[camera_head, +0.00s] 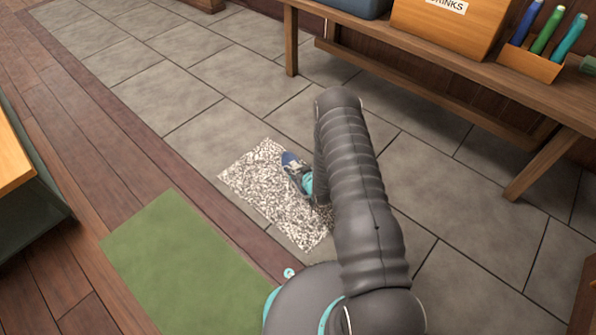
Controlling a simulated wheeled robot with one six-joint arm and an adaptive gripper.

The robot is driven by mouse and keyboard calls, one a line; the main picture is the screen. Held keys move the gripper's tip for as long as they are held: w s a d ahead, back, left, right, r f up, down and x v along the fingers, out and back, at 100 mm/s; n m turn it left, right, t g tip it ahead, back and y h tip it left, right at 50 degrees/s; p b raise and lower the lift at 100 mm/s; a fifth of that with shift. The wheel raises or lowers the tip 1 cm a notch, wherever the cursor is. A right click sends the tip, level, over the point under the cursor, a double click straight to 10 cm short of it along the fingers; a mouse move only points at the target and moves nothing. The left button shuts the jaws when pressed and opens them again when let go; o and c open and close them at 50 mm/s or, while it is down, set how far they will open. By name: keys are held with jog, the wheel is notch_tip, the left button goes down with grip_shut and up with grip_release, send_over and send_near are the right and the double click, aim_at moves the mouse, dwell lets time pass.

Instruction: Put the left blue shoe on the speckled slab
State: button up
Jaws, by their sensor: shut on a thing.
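A blue shoe (290,160) shows at the middle of the view, over the speckled slab. Only part of it is visible, as my arm hides the rest. My gripper (302,177) is shut on the shoe, pointing down beside my arm. The black-and-white speckled slab (250,182) lies on the grey tiles, and my arm covers its right part. I cannot tell whether the shoe touches the slab or is held just above it. No second shoe is in view.
A green mat (185,265) lies in front of the slab on the wooden floor. A wooden bench (450,75) at the back right holds a drinks box (445,28) and a bottle holder (530,62). Grey tiles at the left are clear.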

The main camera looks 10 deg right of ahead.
jog(key=shift+w, duration=0.1)
jog(key=shift+f, duration=0.1)
jog(key=o, duration=1.5)
jog(key=shift+c, duration=0.2)
